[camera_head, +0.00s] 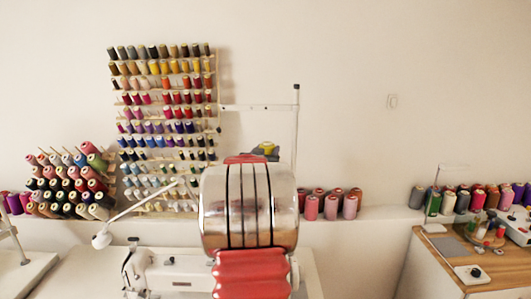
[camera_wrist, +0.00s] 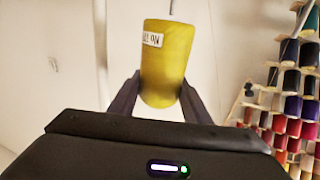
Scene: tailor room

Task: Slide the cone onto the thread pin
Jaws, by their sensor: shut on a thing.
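My gripper (camera_wrist: 161,92) is shut on a yellow thread cone (camera_wrist: 167,60) with a white label, one dark finger on each side. The cone stands out past the fingertips in the wrist view, slightly tilted. In the head view the cone (camera_head: 268,145) shows small above my red and chrome arm, with my gripper (camera_head: 266,150) partly hidden behind the arm. A thin metal thread stand (camera_head: 297,125) with a crossbar rises just right of the cone in the picture.
A wall rack (camera_head: 215,100) full of coloured spools hangs left of my gripper. A white sewing machine (camera_head: 170,275) with a lamp (camera_head: 102,240) sits below it. Red and pink cones (camera_head: 330,205) line the ledge at right. The upper wall is clear.

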